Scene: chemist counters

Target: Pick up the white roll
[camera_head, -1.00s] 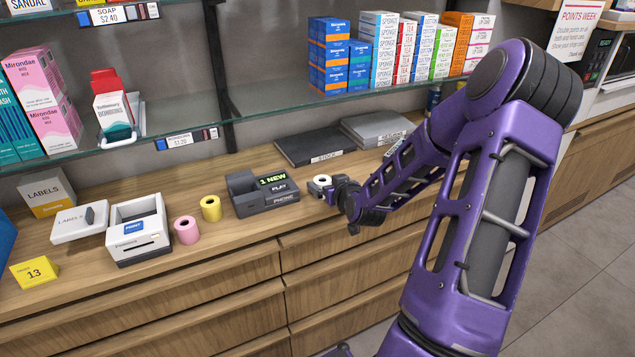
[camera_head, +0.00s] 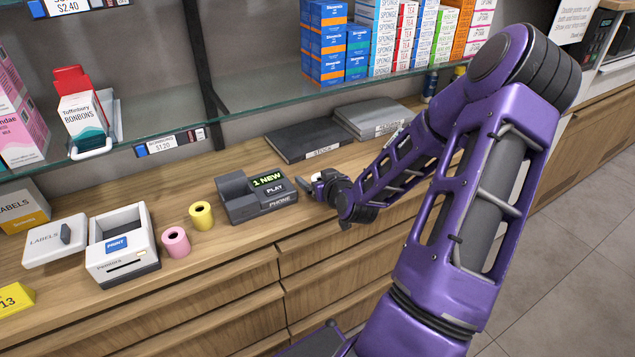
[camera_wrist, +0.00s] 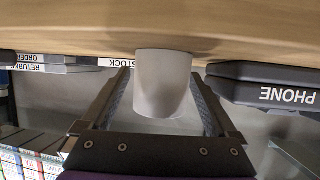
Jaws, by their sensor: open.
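The white roll (camera_wrist: 163,82) stands on the wooden counter. The wrist view is upside down and shows the roll between my two open fingers, with a gap visible on each side. My gripper (camera_head: 313,184) is low over the counter, just right of the phone answering machine, with its fingers reaching around the roll. In the head view my gripper hides most of the roll.
The grey phone machine (camera_head: 256,196) stands close on the left. Yellow (camera_head: 201,215) and pink (camera_head: 176,242) rolls and a label printer (camera_head: 123,245) lie further left. Dark stock (camera_head: 308,139) and grey returns (camera_head: 372,119) folders lie behind. A glass shelf (camera_head: 260,112) hangs above.

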